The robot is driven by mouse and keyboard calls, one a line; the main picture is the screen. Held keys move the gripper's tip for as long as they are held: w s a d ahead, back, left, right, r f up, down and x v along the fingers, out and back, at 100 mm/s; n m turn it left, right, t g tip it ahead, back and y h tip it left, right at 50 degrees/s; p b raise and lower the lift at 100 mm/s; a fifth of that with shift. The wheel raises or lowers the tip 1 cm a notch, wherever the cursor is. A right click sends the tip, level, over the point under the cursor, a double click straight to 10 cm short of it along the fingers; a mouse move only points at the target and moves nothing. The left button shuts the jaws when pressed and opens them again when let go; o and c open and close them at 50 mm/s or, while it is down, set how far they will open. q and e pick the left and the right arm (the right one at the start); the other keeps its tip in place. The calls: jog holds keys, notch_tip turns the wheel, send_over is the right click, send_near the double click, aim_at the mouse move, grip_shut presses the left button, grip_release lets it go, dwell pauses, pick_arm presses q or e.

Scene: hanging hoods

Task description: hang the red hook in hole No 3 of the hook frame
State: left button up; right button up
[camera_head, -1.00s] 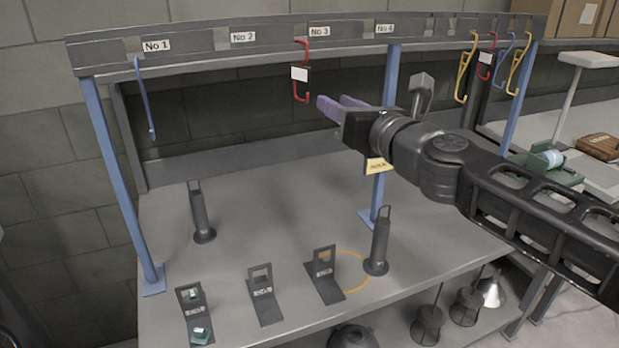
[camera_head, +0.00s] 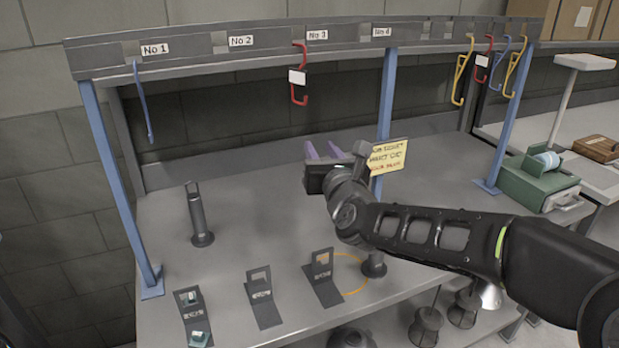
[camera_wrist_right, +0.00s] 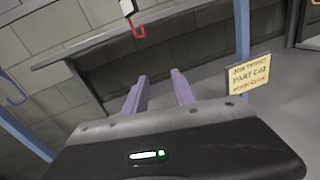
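The red hook (camera_head: 299,76) with a white tag hangs from the top beam of the hook frame (camera_head: 215,62), at the slot just left of the No 3 label (camera_head: 317,35). Its lower end also shows at the top of the right wrist view (camera_wrist_right: 138,28). My right gripper (camera_head: 324,148) is below and slightly right of the red hook, apart from it. Its two purple fingers are spread with nothing between them, as the right wrist view (camera_wrist_right: 160,82) shows. My left gripper is in neither view.
A blue hook (camera_head: 143,100) hangs near No 1. More coloured hooks, one a yellow hook (camera_head: 461,72), hang at the right. A yellow sign (camera_head: 388,157) is beside my right arm. Dark stands and a dark cylinder (camera_head: 199,215) stand on the grey table (camera_head: 165,325).

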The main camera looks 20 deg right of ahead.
notch_tip(320, 180, down, 7)
jog(key=w+a, duration=0.1)
jog(key=a, duration=0.1)
jog(key=shift+w+r, duration=0.15)
jog(key=shift+w, duration=0.05)
dwell(0.4)
